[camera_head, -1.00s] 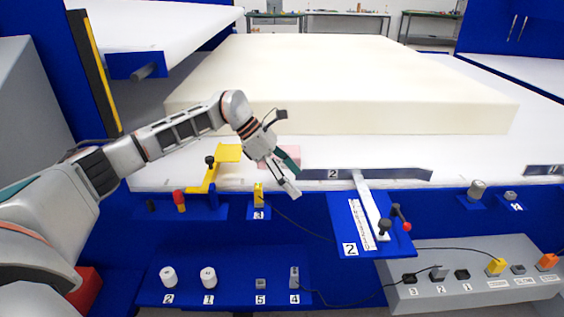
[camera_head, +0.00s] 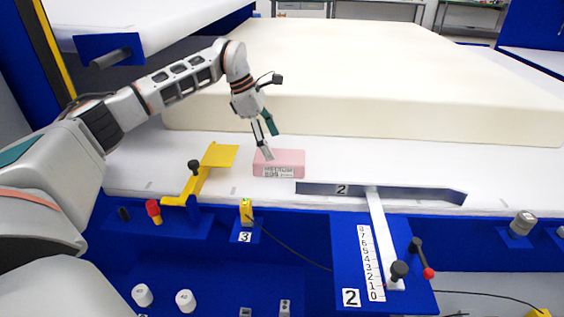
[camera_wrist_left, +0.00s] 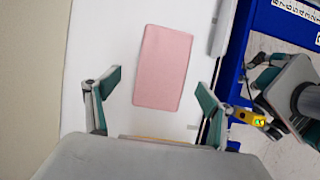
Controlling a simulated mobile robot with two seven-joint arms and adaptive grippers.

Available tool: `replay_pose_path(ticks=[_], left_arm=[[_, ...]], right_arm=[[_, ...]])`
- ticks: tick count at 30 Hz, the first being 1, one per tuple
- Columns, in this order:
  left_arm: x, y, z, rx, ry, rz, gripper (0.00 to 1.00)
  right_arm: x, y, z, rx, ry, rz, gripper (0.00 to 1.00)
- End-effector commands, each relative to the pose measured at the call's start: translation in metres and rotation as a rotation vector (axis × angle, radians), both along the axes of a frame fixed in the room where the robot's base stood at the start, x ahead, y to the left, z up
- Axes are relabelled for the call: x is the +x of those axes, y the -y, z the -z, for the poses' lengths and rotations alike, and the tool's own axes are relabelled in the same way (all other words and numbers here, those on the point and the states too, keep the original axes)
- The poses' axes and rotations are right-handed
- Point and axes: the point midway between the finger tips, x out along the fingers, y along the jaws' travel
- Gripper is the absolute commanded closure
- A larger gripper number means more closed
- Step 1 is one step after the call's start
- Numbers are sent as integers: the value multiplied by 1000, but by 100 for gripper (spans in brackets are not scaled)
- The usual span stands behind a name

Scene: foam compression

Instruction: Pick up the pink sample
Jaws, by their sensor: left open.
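The pink sample (camera_head: 280,162) is a flat pink block with a printed label on its front face. It lies on the white work surface, in front of the large cream foam block. In the left wrist view the pink sample (camera_wrist_left: 162,67) appears as a pink rectangle ahead of the fingers, between their lines. My left gripper (camera_head: 270,142) is open and empty, above and just behind the sample's left part in the head view. Its two spread fingers show in the left wrist view (camera_wrist_left: 158,97).
The cream foam block (camera_head: 360,80) stands behind the sample. A grey metal bar (camera_head: 410,194) marked 2 lies to the right, with a ruler plate (camera_head: 372,262) before it. A yellow bracket (camera_head: 206,174) stands to the left. White surface around the sample is clear.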

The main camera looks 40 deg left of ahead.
Motion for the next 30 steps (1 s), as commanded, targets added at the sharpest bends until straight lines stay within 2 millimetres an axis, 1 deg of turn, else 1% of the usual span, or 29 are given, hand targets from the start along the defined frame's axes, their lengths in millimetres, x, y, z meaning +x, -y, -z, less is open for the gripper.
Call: replay_pose_path(ticks=[1,5,9,12,15,20,21,23,24,28,29,30], left_arm=[[1,2,6,-1,-3,1,18],[2,8,16,-1,-3,3,18],[3,18,36,-2,-7,4,18],[7,22,48,-1,-5,2,18],[8,23,51,0,-2,2,18],[8,23,48,0,2,1,18],[8,23,48,0,2,1,23],[8,23,48,0,2,1,39],[8,23,48,-1,1,1,49],[8,23,49,-1,1,1,50],[8,23,49,-1,1,1,52],[8,23,49,-1,0,1,52]], right_arm=[[-1,-1,1,1,-1,0,76],[0,-1,1,3,2,-4,76],[-1,-3,5,2,-3,-12,76],[1,-4,2,2,4,-18,76],[5,-4,-2,3,15,-19,76],[11,-5,-7,3,27,-19,76],[11,-5,-7,3,28,-19,76],[11,-5,-7,4,29,-19,76],[11,-5,-7,3,28,-18,76],[11,-5,-6,5,27,-16,76],[10,-5,-6,5,26,-16,76],[10,-5,-5,5,25,-15,76]])
